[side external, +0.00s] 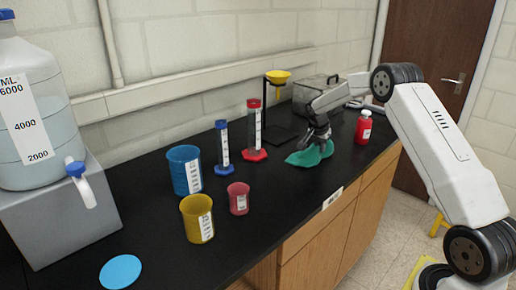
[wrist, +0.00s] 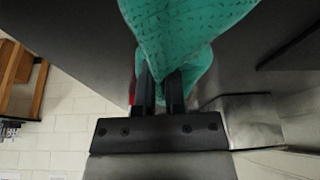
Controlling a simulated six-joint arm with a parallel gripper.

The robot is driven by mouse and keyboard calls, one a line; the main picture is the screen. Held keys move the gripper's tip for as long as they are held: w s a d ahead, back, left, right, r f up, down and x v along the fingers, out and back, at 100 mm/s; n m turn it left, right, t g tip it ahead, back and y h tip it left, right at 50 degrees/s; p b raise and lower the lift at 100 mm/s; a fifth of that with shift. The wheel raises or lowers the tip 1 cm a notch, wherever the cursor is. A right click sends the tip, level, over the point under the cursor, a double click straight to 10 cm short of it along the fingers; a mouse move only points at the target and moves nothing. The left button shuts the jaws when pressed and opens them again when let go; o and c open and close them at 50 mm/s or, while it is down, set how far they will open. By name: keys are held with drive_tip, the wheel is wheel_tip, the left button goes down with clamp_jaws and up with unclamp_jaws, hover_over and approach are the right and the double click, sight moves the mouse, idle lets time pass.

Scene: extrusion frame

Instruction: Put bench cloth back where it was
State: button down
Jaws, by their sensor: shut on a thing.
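The bench cloth (side external: 307,157) is teal green and lies crumpled on the black bench top, toward its front edge. My gripper (side external: 318,140) is over the cloth and points down at it. In the wrist view the cloth (wrist: 190,35) fills the top middle, and part of it passes between the two dark fingers of my gripper (wrist: 160,90), which are shut on it. I cannot tell whether the whole cloth rests on the bench or part of it is lifted.
A red bottle (side external: 363,127) stands right of the cloth. A red cylinder (side external: 254,130), a blue cylinder (side external: 222,147) and a stand with a yellow funnel (side external: 278,77) are left and behind. Blue (side external: 185,170), yellow (side external: 197,219) and red (side external: 238,199) beakers stand nearer the camera. Bare bench lies between.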

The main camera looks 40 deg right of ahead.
drive_tip(key=shift+s+f, duration=0.2)
drive_tip(key=shift+s, duration=0.7)
drive_tip(key=shift+s+f, duration=0.25)
drive_tip(key=shift+s, duration=0.6)
drive_tip(key=shift+s+f, duration=0.2)
drive_tip(key=shift+s, duration=0.7)
drive_tip(key=shift+c, duration=1.8)
unclamp_jaws()
drive_tip(key=shift+r, duration=0.15)
drive_tip(key=shift+s+r+p, duration=0.25)
drive_tip(key=shift+r+p, duration=0.4)
drive_tip(key=shift+r, duration=0.15)
drive_tip(key=shift+s+r, duration=0.3)
drive_tip(key=shift+r, duration=0.3)
